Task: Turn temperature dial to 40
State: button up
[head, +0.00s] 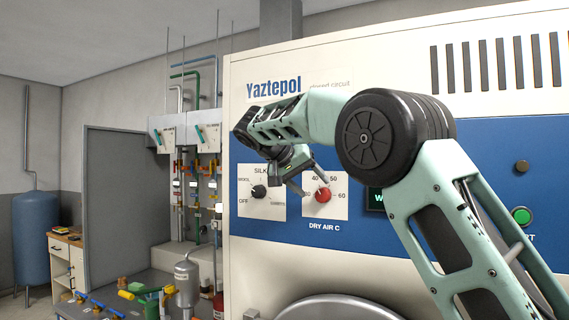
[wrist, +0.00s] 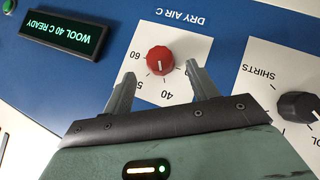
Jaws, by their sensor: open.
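The red temperature dial (head: 323,195) sits on a white plate under marks including 40, 50 and 60, with "DRY AIR C" below. In the wrist view the dial (wrist: 160,59) shows upside down, its white pointer line towards the 40. My gripper (wrist: 160,69) is open, its fingertips spread to either side of the dial's near edge with gaps between; I cannot tell how far they stand off the panel. It also shows in the head view (head: 304,178), just left of the dial. The display (wrist: 63,34) reads "WOOL 40 C READY".
A black program dial (wrist: 299,106) is beside the red one, also seen in the head view (head: 259,192). A green button (head: 522,215) is farther right. A round metal door (head: 340,307) is below. Pipes and valves stand left of the machine.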

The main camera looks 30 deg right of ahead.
jog(key=v, duration=1.3)
jog(key=shift+a, duration=0.25)
jog(key=shift+r, duration=0.1)
jog(key=s+a+f+n+t+y+b, duration=0.1)
jog(key=a+f+n+y+b, duration=0.2)
jog(key=f, duration=0.6)
jog(key=s+a+f+n+y+b, duration=0.15)
jog(key=a+f+n, duration=0.25)
jog(key=f, duration=0.4)
jog(key=s+a+f+n+y+b, duration=0.2)
jog(key=s+a+f, duration=0.15)
jog(key=f, duration=0.25)
jog(key=s+a+f+n+y+b, duration=0.1)
jog(key=s+a+f+n, duration=0.2)
jog(key=f, duration=0.4)
jog(key=s+f+n+g+y+b, duration=0.1)
jog(key=s+f+b, duration=0.2)
jog(key=s+f, duration=0.8)
jog(key=s+a+f+n+g+y+b, duration=0.1)
jog(key=s+f+n+g+y+b, duration=0.1)
jog(key=s+f, duration=1)
jog(key=s+b, duration=0.1)
jog(key=s, duration=0.4)
jog(key=shift+s+a+n, duration=0.3)
jog(key=shift+s, duration=0.1)
